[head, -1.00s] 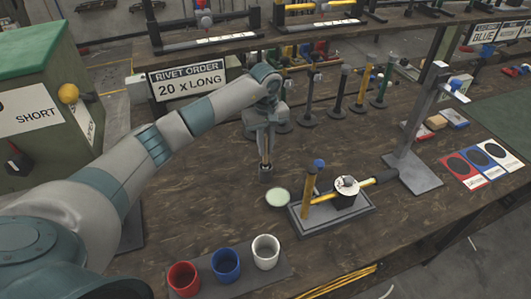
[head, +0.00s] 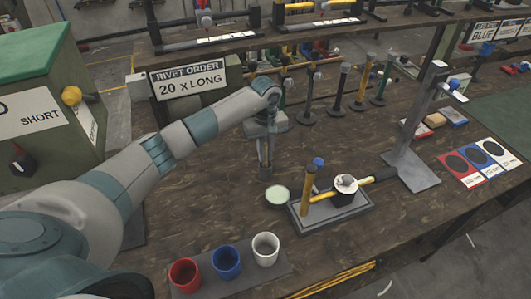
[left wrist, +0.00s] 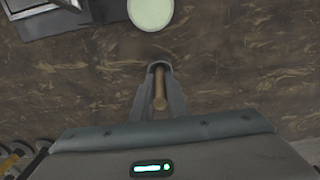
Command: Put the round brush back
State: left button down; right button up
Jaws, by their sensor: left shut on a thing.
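My left gripper (head: 265,160) is shut on a thin wooden handle, taken as the round brush (head: 265,152), and holds it upright over the table. In the left wrist view the brush's wooden handle (left wrist: 160,92) sits between the two fingers of my left gripper (left wrist: 160,72). The brush's lower end is dark and hard to make out against the brown table, so I cannot tell if it touches. A pale green round dish (head: 277,194) lies just in front of it and also shows in the left wrist view (left wrist: 150,12). My right gripper is out of view.
Several dark upright stands (head: 307,100) with round bases are behind the gripper. A grey plate (head: 325,216) with a hammer and a blue-topped post is at right. Red (head: 184,276), blue (head: 226,262) and white (head: 265,248) cups are in front. Bare table lies left of the dish.

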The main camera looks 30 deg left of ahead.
pick_arm(q)
jog(key=c, duration=1.7)
grip_release()
jog(key=shift+f, duration=0.1)
jog(key=shift+c, duration=0.2)
notch_tip(320, 180, up, 11)
jog(key=b, duration=0.4)
jog(key=shift+f, duration=0.2)
jog(key=shift+r+b, duration=0.4)
jog(key=shift+r, duration=0.5)
